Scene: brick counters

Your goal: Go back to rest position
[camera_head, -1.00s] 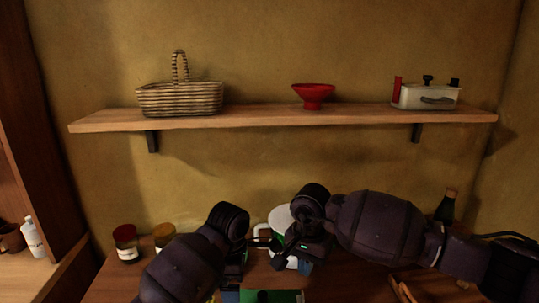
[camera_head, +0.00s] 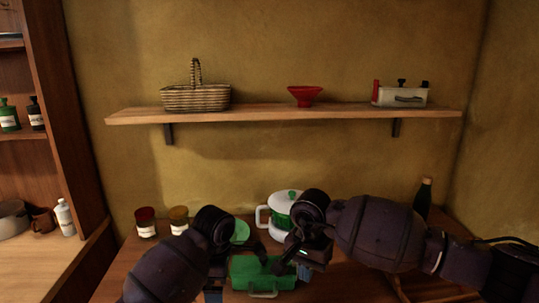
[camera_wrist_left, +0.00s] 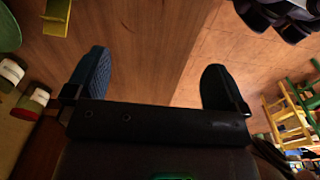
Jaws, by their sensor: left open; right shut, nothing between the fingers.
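My right gripper (camera_head: 279,266) is shut and empty in the head view, over the counter, in front of a white and green lidded pot (camera_head: 283,214). My left arm comes in from the left, and its gripper is mostly hidden behind the wrist in that view. In the left wrist view my left gripper (camera_wrist_left: 157,85) shows two fingers spread wide with nothing between them, above the wooden counter edge. A green box with a handle (camera_head: 262,274) sits on the counter below and between the two arms.
Two jars (camera_head: 146,222) stand at the counter's back left, and a dark bottle (camera_head: 423,197) at the back right. A wall shelf (camera_head: 280,115) holds a basket (camera_head: 196,97), a red bowl (camera_head: 305,95) and a white box (camera_head: 400,95). Wooden shelving stands left.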

